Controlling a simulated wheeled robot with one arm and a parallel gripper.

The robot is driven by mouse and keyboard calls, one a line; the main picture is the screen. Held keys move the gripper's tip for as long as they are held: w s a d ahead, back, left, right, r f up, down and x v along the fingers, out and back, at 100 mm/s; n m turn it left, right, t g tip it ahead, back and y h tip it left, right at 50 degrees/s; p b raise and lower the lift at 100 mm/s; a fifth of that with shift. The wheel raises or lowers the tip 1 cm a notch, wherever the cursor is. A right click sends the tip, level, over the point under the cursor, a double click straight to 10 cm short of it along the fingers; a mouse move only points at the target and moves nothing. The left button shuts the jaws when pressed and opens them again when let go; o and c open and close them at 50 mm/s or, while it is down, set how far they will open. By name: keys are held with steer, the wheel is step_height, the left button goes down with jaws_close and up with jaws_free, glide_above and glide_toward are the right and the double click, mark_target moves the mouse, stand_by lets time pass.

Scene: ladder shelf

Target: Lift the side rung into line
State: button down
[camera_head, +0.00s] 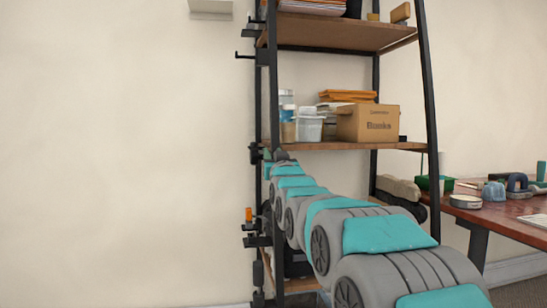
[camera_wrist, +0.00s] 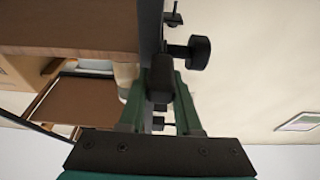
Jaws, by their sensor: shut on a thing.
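In the wrist view the green fingers of my gripper (camera_wrist: 163,92) close on a dark block-like piece, which I take to be the side rung (camera_wrist: 160,80). It sits against the dark upright (camera_wrist: 150,25) of the ladder shelf. In the head view my arm reaches to the shelf's left upright (camera_head: 273,80). My gripper's tips are small and partly hidden there, near a dark bracket (camera_head: 255,153) on the upright's outer side. I cannot tell the rung's exact angle.
A round black knob (camera_wrist: 198,52) sticks out close to the fingers. Another bracket (camera_head: 246,55) is higher on the upright. An orange-topped fitting (camera_head: 249,215) is lower. Shelves carry a cardboard box (camera_head: 368,124) and tubs (camera_head: 309,127). A red-brown table (camera_head: 500,214) stands right. The left wall side is clear.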

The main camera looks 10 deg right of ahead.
steer(key=shift+s+r, duration=0.15)
steer(key=shift+r, duration=0.3)
steer(key=c, duration=0.9)
jaws_free()
steer(key=o, duration=0.3)
steer(key=shift+f, duration=0.1)
steer(key=v, duration=0.7)
steer(key=shift+s, duration=0.35)
steer(key=shift+f, duration=0.2)
